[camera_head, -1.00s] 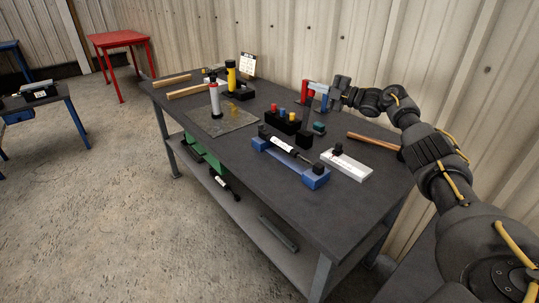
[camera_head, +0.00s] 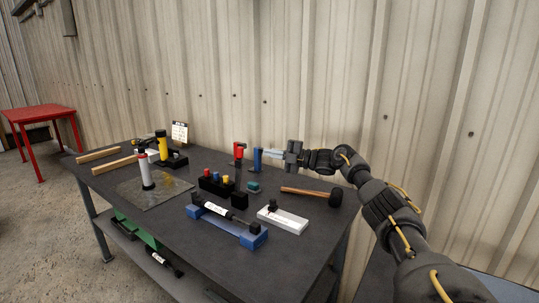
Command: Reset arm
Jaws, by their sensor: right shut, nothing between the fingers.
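My right arm comes in from the right, and its gripper (camera_head: 274,154) is over the far side of the dark workbench (camera_head: 190,255). The gripper points left with its fingers together and nothing visible between them. Its tips are close to a blue upright piece (camera_head: 257,160); I cannot tell whether they touch it. A red upright piece (camera_head: 239,151) stands just left of the blue one. My left gripper is not in view.
A mallet (camera_head: 312,193) lies below my right forearm. A corrugated wall (camera_head: 330,70) rises behind the bench.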

